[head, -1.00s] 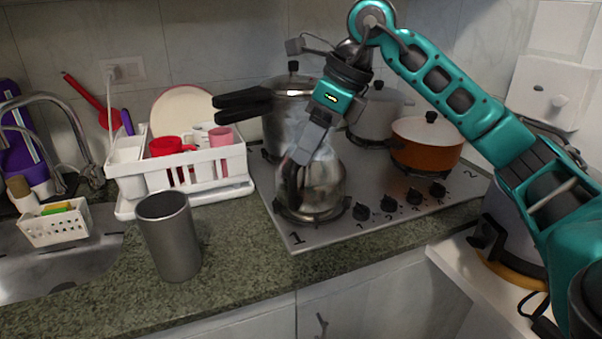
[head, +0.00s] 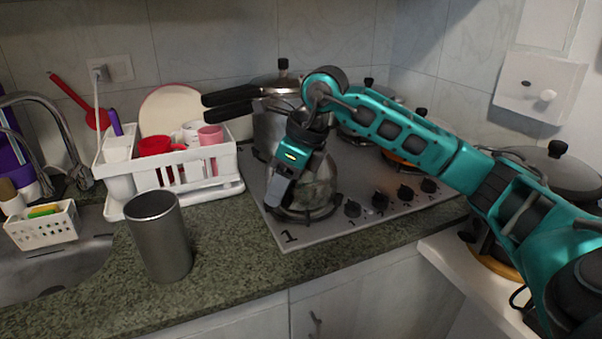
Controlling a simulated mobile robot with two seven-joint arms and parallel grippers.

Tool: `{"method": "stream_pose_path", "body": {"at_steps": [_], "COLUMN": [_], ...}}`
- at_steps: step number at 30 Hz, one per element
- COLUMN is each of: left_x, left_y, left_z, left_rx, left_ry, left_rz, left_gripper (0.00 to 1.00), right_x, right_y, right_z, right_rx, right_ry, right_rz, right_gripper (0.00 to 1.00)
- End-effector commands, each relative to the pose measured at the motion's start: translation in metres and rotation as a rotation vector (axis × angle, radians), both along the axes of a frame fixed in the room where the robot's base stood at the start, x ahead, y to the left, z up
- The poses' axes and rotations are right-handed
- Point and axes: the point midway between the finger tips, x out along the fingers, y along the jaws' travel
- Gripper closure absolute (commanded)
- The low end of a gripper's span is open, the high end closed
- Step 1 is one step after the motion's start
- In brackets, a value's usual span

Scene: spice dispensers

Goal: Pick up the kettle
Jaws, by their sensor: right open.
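The shiny metal kettle (head: 318,190) stands on the front left burner of the steel stove, partly hidden behind my right gripper. My right gripper (head: 276,196) points down in front of the kettle's left side. It is open, and I see nothing held in it. Its fingers overlap the kettle in the picture; whether they touch it I cannot tell. The kettle's handle and top are hidden behind the gripper and wrist. My left gripper is not in view.
A pressure cooker (head: 268,130) with black handles stands behind the kettle, and other pots are behind my right arm. A grey metal cup (head: 160,238) stands on the granite counter at left. A white dish rack (head: 213,162) with cups is behind it.

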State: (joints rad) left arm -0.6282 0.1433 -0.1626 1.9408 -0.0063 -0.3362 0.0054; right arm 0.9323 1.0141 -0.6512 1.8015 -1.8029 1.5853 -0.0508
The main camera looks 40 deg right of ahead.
Motion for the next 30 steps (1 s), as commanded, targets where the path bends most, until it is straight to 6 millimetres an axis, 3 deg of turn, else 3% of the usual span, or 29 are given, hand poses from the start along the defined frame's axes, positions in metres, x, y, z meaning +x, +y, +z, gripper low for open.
{"method": "stream_pose_path", "body": {"at_steps": [3, 9, 25, 30], "left_x": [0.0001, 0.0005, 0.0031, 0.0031], "left_y": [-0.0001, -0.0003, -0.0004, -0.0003], "left_z": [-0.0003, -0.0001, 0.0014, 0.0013], "left_rx": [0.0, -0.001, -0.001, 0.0], "left_ry": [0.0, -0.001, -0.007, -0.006], "left_rz": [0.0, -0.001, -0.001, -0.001], "left_gripper": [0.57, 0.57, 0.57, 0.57], "right_x": [0.0035, 0.0038, 0.0036, 0.0036], "right_y": [0.0024, 0.0024, 0.0023, 0.0023], "right_z": [-0.0108, -0.0111, -0.0107, -0.0107], "right_rx": [0.0, 0.0, 0.0, 0.0], "right_ry": [0.0, -0.001, -0.001, -0.001], "right_rz": [-0.001, 0.0, 0.0, 0.0], "right_gripper": [0.49, 0.49, 1.0, 1.0]}}
